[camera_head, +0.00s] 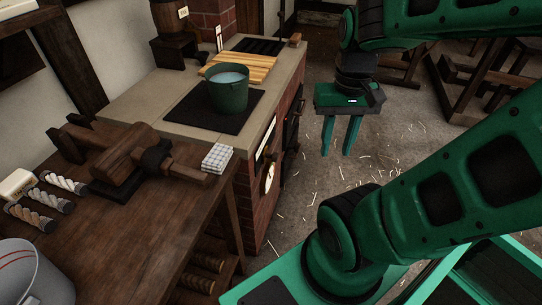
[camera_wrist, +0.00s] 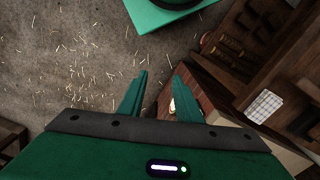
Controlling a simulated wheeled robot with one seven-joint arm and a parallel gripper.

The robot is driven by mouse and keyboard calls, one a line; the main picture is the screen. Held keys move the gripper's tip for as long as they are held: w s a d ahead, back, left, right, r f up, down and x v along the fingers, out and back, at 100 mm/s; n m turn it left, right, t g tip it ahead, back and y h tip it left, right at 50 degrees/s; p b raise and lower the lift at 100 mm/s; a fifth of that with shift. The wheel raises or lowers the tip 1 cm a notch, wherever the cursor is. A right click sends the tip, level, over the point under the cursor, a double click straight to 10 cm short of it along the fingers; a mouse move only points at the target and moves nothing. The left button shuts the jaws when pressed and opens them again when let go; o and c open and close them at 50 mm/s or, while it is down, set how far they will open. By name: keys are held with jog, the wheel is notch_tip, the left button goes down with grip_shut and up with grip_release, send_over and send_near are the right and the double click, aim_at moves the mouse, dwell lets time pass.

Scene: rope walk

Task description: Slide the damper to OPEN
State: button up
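The brick stove (camera_head: 262,205) stands left of my gripper, with a pale top. I cannot make out the damper or its OPEN mark for certain.
A green pot (camera_head: 228,95) stands on a black plate on the stove, in front of a slatted board (camera_head: 245,67). Straw-strewn floor (camera_head: 320,185) lies clear below my gripper.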

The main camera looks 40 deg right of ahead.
jog(key=o, duration=0.4)
jog(key=shift+s, duration=0.1)
jog(key=m+t+y, duration=1.1)
jog(key=m+t, duration=0.3)
jog(key=m, duration=0.8)
send_near(274, 156)
jog(key=x, duration=0.6)
jog(key=f+x, duration=0.1)
jog(key=x, duration=0.3)
jog(key=shift+w+d+f, duration=0.1)
jog(key=shift+w+d, duration=0.25)
